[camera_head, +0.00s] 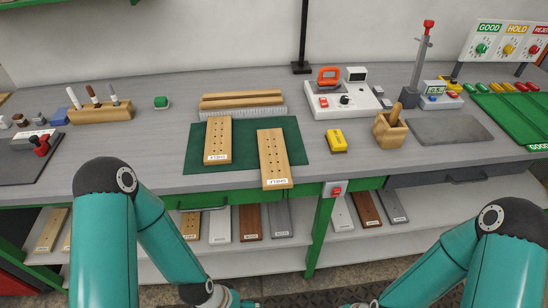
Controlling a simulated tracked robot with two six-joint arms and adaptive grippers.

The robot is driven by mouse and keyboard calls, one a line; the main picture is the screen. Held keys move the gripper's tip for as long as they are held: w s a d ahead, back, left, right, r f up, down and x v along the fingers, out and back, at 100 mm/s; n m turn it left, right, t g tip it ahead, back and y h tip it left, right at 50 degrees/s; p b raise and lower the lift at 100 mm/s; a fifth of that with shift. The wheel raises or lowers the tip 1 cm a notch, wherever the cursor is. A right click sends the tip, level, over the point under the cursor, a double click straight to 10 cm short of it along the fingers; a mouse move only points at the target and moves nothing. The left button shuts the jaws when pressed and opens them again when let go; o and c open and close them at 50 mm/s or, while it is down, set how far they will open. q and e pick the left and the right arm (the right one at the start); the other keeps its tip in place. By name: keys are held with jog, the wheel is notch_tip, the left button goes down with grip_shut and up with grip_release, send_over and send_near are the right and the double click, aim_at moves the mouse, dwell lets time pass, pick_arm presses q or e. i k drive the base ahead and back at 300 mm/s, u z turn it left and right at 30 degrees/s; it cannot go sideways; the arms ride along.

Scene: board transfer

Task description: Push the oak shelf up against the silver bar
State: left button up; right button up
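Two light wooden boards with rows of holes and end labels that seem to read SHELF lie on the green mat (297,142). The left board (218,139) lies wholly on the mat, its far end close to the silver ridged bar (243,113). My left gripper (236,299) and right gripper (352,306) are low at the bottom edge, mostly cut off, below the table and away from the boards.
Wooden strips (240,97) lie behind the bar. A yellow box (336,140) and a wooden holder (391,128) stand right of the mat. A white device (343,101) is behind them. A red-button box (335,189) is on the front edge. More boards (250,222) lie on the lower shelf.

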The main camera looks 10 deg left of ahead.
aim_at(276, 174)
jog(key=z, duration=1.6)
jog(key=i, duration=0.15)
jog(key=u, duration=3.1)
jog(key=k, duration=0.8)
jog(key=z, duration=1.45)
jog(key=i, duration=1)
jog(key=z, duration=0.05)
